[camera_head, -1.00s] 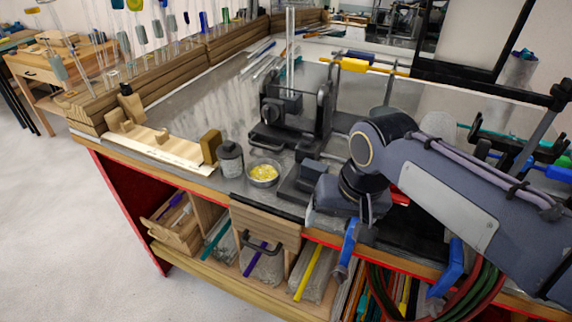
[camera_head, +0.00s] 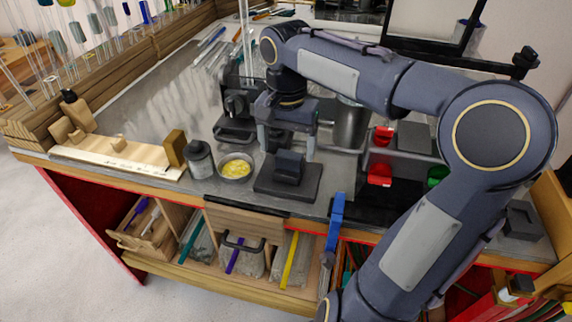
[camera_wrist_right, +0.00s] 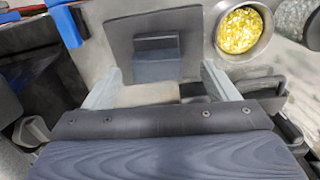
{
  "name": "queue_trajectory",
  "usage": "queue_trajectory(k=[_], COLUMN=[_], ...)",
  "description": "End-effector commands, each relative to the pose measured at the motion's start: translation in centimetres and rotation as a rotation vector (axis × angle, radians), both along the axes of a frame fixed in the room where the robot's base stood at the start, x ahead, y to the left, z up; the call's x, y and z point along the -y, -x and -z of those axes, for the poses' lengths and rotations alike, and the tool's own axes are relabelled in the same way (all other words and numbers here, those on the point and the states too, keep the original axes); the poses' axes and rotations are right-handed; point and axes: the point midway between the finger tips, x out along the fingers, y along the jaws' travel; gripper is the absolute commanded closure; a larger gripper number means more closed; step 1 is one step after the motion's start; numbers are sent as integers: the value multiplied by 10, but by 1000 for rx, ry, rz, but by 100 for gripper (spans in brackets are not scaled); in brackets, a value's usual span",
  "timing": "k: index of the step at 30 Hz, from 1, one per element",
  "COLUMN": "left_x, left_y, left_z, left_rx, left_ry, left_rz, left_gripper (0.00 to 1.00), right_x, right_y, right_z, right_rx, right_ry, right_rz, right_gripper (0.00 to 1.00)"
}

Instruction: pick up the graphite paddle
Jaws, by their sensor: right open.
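A dark grey square plate with a raised block on top (camera_head: 288,176), which looks like the graphite paddle, lies flat near the front edge of the workbench. It also shows in the right wrist view (camera_wrist_right: 155,48), beyond the fingertips. My right gripper (camera_head: 287,147) is above and just behind the raised block, pointing down. In the wrist view its two pale fingers (camera_wrist_right: 162,80) are spread wide with nothing held between them. I cannot tell whether a finger touches the block. My left gripper is not in view.
A bowl of yellow bits (camera_head: 236,167) and a grey jar (camera_head: 199,159) stand left of the plate. A black stand (camera_head: 236,115) is behind it. A blue-handled tool (camera_head: 336,222) hangs at the bench edge on the right. Red parts (camera_head: 380,174) lie to the right.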

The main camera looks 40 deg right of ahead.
Motion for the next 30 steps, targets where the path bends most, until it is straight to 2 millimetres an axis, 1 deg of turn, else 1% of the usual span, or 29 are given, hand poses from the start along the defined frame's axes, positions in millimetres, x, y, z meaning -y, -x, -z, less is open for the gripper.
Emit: queue_trajectory(k=[5, 9, 12, 15, 20, 23, 30], left_x=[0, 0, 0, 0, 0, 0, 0], left_y=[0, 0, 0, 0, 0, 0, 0], left_z=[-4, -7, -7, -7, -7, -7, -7], left_rx=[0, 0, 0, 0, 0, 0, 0], left_ry=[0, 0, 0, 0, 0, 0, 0], left_rz=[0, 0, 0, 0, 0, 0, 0], left_gripper=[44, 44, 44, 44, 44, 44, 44], right_x=[4, 6, 6, 6, 6, 6, 6], right_y=[2, 2, 1, 1, 1, 1, 1], right_z=[22, 44, 54, 57, 57, 57, 57], right_rx=[-5, -5, -1, 1, 1, 1, 1], right_ry=[0, -2, 0, 0, 0, 0, 0], right_rz=[1, -2, -2, -1, -2, -2, -2], right_gripper=[20, 20, 20, 20, 20, 30, 62])
